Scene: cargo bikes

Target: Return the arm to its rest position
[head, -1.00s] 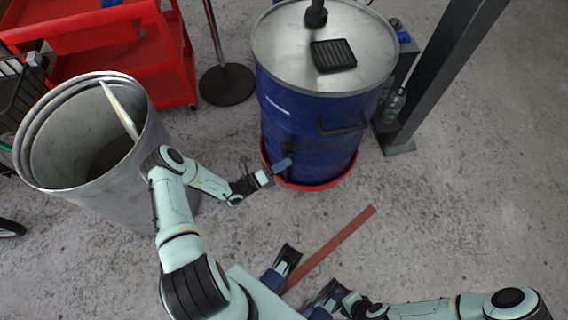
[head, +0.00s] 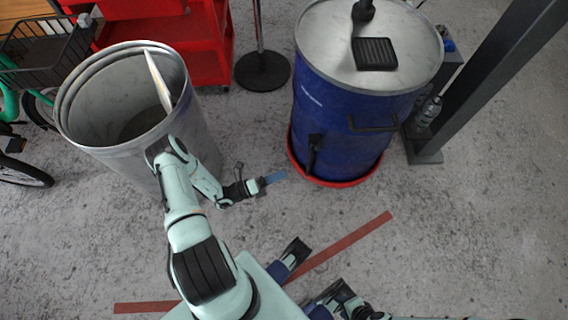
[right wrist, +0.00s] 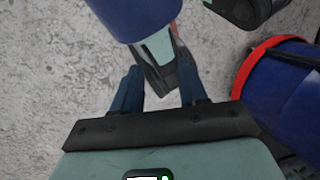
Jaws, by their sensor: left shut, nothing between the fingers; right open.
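My left arm reaches forward in the head view, bent at the elbow beside the grey bin. Its gripper (head: 275,177) is shut and empty, above the floor between the bin and the blue drum. My right arm lies low along the bottom edge of the head view, mostly cut off. Its gripper (head: 342,302) is close to my base there, and its fingers are hard to make out. In the right wrist view the right gripper (right wrist: 158,80) is open, its two blue fingers apart, with part of my own base showing beyond them.
The open grey bin (head: 150,150) stands close to my left arm. The blue drum (head: 345,125) stands on a red base, also in the right wrist view (right wrist: 285,90). A red cart (head: 165,35), stand foot (head: 262,71) and dark post (head: 485,85) are behind. Floor at right is clear.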

